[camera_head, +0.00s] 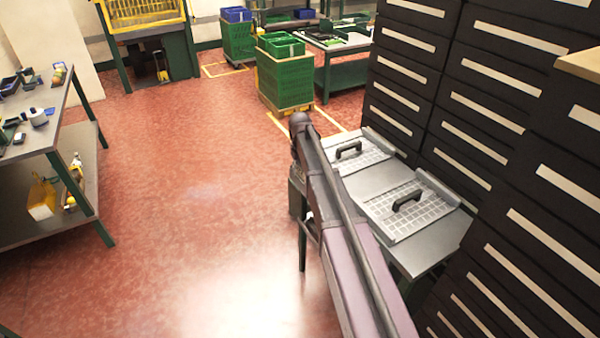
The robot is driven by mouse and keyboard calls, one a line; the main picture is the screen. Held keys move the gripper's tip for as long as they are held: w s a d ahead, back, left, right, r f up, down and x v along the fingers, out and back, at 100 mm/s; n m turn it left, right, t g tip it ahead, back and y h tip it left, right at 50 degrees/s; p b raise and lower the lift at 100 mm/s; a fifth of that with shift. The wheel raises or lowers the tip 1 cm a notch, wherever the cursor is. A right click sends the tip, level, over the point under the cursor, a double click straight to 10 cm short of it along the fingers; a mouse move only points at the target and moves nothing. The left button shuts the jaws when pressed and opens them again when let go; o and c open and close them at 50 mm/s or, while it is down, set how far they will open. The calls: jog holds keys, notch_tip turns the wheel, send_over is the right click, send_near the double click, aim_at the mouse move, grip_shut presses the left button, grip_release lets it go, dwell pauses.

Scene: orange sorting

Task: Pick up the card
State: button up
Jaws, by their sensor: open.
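I cannot make out a card in the head view. My arm reaches up from the bottom of the picture over the floor, beside a low metal table (430,252). My gripper is not clearly visible; the arm hides what lies behind it. Two light grey gridded panels with black handles, a nearer one (437,187) and a farther one (372,147), lie on the low table.
Dark drawer cabinets (480,105) line the right side. A workbench (52,122) with small items and bottles stands at left. Green crates (286,80) and a green-legged table (340,72) stand at the back. The red floor (180,190) is clear in the middle.

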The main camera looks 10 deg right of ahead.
jog(key=shift+f, duration=0.1)
dwell(0.4)
grip_shut()
dwell(0.3)
notch_tip(320, 180, up, 10)
jog(key=p, duration=1)
jog(key=shift+r, duration=0.25)
jog(key=shift+r, duration=0.1)
dwell(0.3)
notch_tip(320, 180, up, 11)
jog(key=p, duration=1.1)
jog(key=shift+s+f, duration=0.1)
jog(key=shift+f, duration=0.1)
